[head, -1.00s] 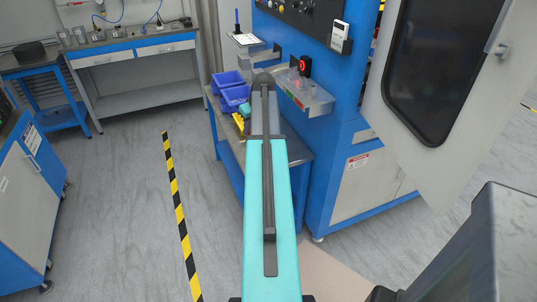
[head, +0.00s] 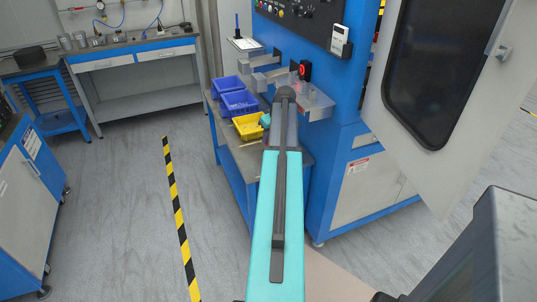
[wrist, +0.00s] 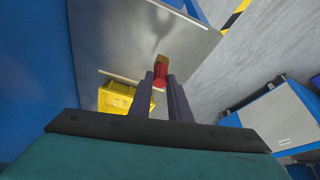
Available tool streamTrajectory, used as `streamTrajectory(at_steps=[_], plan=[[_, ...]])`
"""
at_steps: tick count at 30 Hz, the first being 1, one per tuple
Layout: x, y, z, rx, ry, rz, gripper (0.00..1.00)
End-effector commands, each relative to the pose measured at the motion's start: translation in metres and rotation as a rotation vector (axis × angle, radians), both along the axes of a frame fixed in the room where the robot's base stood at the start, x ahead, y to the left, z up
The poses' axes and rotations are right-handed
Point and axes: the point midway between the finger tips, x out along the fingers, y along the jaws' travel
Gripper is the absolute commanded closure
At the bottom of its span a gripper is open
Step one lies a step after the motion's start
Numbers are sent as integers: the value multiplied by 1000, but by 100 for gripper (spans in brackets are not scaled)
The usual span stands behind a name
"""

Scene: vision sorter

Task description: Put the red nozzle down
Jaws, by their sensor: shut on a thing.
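The red nozzle (wrist: 160,79) shows in the wrist view between the fingertips of my gripper (wrist: 162,84), which is shut on it. A yellowish-brown end of it points away from the fingers. It is seen against the grey metal table top (wrist: 130,35); I cannot tell how high above the table it is. In the head view my arm hides the gripper's fingers and the nozzle.
A yellow bin (head: 248,127) stands on the table (head: 244,155), in front of two blue bins (head: 238,103). A blue machine with clear chutes (head: 316,104) rises to the right. A striped floor line (head: 174,205) runs left of the table.

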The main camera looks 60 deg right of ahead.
Motion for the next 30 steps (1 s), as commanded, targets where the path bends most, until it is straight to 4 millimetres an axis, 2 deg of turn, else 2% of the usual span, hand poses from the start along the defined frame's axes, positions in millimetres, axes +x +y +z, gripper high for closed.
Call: streamTrajectory(at_steps=[6, 10, 24, 30], plan=[[0, 1, -30, 2, 1, 1, 100], [0, 1, -42, 1, 1, 0, 100], [0, 1, -48, 1, 1, 0, 100], [0, 1, -64, 2, 1, 1, 100]])
